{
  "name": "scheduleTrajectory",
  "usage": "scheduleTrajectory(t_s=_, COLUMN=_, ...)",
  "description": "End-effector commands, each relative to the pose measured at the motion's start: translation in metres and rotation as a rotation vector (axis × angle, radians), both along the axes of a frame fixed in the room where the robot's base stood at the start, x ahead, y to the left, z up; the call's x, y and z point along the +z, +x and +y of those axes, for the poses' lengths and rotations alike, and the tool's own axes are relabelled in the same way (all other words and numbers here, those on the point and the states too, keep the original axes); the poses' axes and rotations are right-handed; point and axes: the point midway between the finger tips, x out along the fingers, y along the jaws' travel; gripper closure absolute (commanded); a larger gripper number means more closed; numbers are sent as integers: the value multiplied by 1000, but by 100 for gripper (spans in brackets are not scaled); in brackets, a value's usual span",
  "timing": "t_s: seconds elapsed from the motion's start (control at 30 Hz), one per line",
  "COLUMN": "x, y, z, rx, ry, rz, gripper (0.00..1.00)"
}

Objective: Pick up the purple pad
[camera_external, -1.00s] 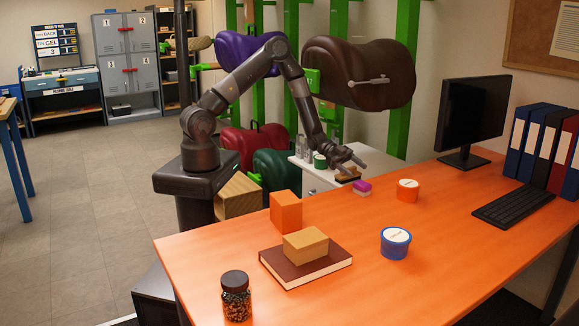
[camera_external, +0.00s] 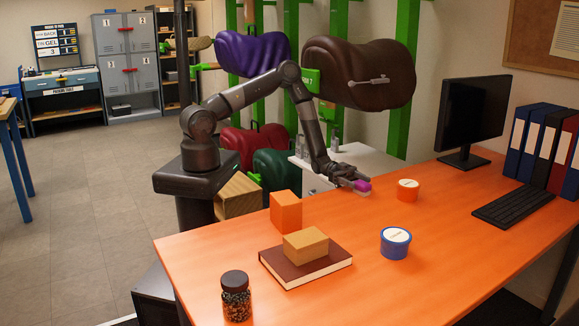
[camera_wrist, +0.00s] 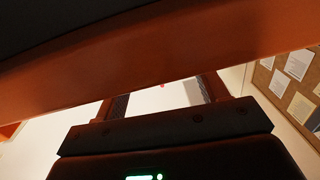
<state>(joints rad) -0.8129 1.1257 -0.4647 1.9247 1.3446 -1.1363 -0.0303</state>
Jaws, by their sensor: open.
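The small purple pad (camera_external: 362,185) lies near the far left edge of the orange desk in the external view. It has a paler layer along its bottom. My gripper (camera_external: 355,179) is low at that edge, right at the pad and partly overlapping it in the picture. I cannot tell whether the fingers touch it or straddle it. In the wrist view, the two fingers of my gripper (camera_wrist: 163,96) are apart, with a pale surface between them. The pad cannot be made out there.
An orange tub (camera_external: 408,190) stands right of the pad, and a blue tub (camera_external: 395,243) nearer. An orange block (camera_external: 286,212), a book (camera_external: 305,268) with a tan block (camera_external: 305,243), and a jar (camera_external: 236,296) are nearer left. A white cabinet (camera_external: 372,158) stands behind the desk edge.

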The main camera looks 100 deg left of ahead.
Motion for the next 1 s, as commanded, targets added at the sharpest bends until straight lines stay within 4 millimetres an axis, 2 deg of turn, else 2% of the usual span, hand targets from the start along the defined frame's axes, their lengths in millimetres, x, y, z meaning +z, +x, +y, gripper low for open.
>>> scheduleTrajectory(t_s=0.33, x=1, y=33, z=-30, rx=-1, ry=0, rz=0, gripper=34)
scheduleTrajectory(t_s=0.57, x=1, y=37, z=-32, rx=1, ry=1, rz=1, gripper=34)
scheduleTrajectory(t_s=1.0, x=1, y=36, z=-32, rx=1, ry=1, rz=1, gripper=68)
